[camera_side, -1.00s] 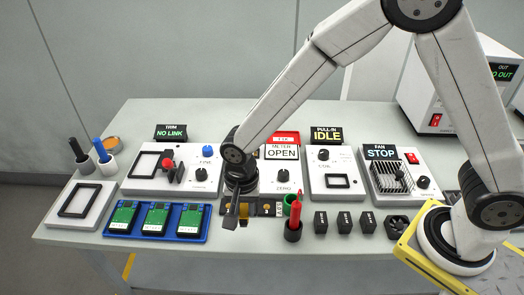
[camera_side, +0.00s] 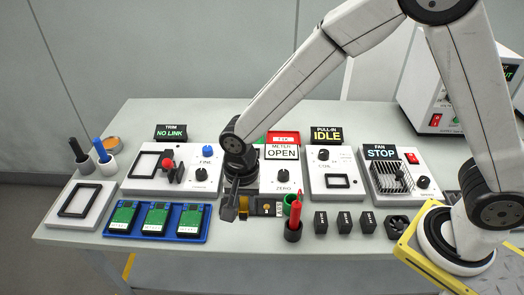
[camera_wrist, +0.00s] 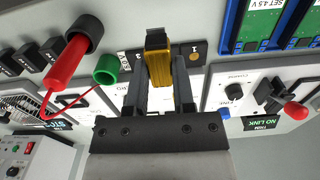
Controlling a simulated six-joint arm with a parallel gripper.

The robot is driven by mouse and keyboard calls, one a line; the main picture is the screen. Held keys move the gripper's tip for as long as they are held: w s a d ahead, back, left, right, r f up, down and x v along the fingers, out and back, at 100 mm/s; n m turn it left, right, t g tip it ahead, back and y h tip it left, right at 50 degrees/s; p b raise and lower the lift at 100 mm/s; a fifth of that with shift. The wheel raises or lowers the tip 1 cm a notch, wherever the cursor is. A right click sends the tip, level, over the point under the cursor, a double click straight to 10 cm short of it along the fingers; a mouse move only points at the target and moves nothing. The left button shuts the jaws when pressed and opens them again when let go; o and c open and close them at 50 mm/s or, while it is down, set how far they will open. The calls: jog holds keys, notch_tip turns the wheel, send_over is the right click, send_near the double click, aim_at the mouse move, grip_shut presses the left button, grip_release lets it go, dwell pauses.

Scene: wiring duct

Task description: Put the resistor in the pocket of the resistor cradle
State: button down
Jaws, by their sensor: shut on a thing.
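The resistor is a gold block with a dark end (camera_wrist: 158,65), held between the two fingers of my gripper (camera_wrist: 160,72) in the wrist view. In the side view my gripper (camera_side: 236,205) is over the front of the table with the gold resistor (camera_side: 243,205) at its tips. A dark strip with gold round marks (camera_side: 266,208) lies beside it; part of it (camera_wrist: 198,52) shows behind the resistor in the wrist view. The meter panel (camera_side: 282,176) reads OPEN. I cannot make out the resistor cradle's pocket; my gripper hides part of this area.
A red probe in a dark holder (camera_side: 292,232) and a green cup (camera_side: 291,200) stand close to the right. A blue tray with green boards (camera_side: 196,236) lies to the left. Several black blocks (camera_side: 344,222) sit further right. Panels with knobs line the back.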

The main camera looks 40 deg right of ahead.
jog(key=shift+w+d+r+m, duration=0.2)
jog(key=shift+w+d+m, duration=0.2)
jog(key=shift+d+m, duration=0.2)
jog(key=w+d+r+m, duration=0.2)
jog(key=d+r+m, duration=0.1)
jog(key=d+m, duration=0.5)
jog(key=w+d+r+m, duration=0.2)
jog(key=w+d+m, duration=0.1)
jog(key=d+m, duration=0.5)
jog(key=shift+d+r+m, duration=0.3)
jog(key=shift+d+r, duration=0.05)
jog(key=shift+r, duration=0.05)
jog(key=shift+w, duration=0.15)
jog(key=w+f, duration=0.2)
jog(key=w, duration=0.2)
jog(key=w+f, duration=0.3)
jog(key=w, duration=0.1)
jog(key=w+f, duration=0.3)
jog(key=w, duration=0.1)
jog(key=shift+w+a+f, duration=0.15)
jog(key=shift+w+f, duration=0.5)
jog(key=shift+f, duration=0.05)
